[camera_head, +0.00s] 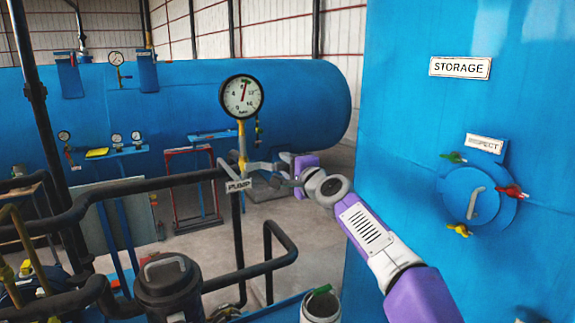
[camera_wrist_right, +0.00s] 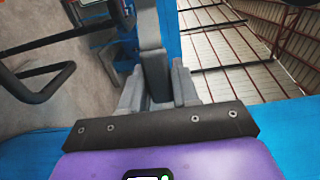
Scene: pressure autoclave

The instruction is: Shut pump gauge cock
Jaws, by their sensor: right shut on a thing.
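The pump gauge (camera_head: 241,97) is a round white dial with a black rim and a red needle, above a yellow stem (camera_head: 242,137). Below the stem, the grey gauge cock (camera_head: 239,160) sits above the PUMP label (camera_head: 238,185). My right gripper (camera_head: 258,166) reaches in from the right at the cock. In the right wrist view its grey fingers (camera_wrist_right: 157,88) are closed around a grey bar (camera_wrist_right: 150,35), which looks like the cock's handle. The fingers hide part of the cock in the head view. My left gripper is not in view.
Black pipes (camera_head: 130,187) run left from the cock and loop below it. A large blue tank (camera_head: 300,100) lies behind. A blue STORAGE cabinet (camera_head: 420,120) stands close on the right. A dark lidded canister (camera_head: 168,285) and an open grey cylinder (camera_head: 320,308) stand in front.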

